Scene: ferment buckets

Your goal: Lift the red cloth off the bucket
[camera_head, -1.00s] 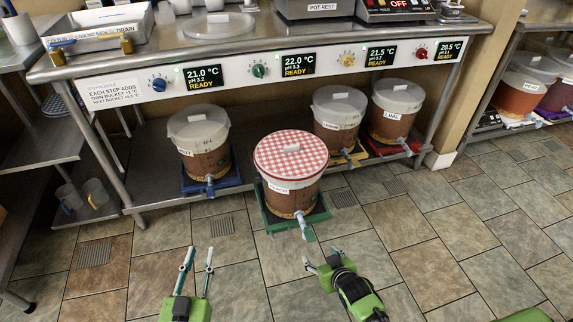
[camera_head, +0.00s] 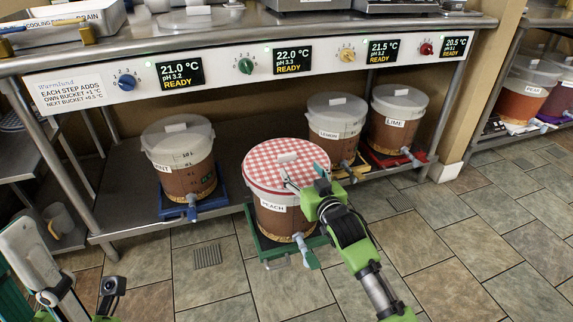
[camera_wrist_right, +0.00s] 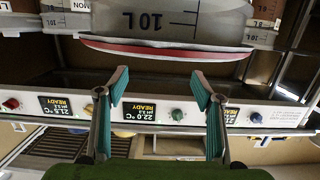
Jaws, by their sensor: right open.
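In the right wrist view, which is upside down, the open fingers (camera_wrist_right: 160,85) stand apart below the cloth's red and white edge (camera_wrist_right: 165,48). Whether they touch the cloth is unclear. Part of my left arm and gripper (camera_head: 60,285) shows at the lower left; its jaw opening is unclear.
The MINT bucket (camera_head: 190,178) stands left on a blue stand. The LEMON bucket (camera_head: 333,135) and LIME bucket (camera_head: 393,128) stand behind to the right. The control panel (camera_head: 220,72) hangs above under the counter. The tiled floor (camera_head: 470,230) is clear at right.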

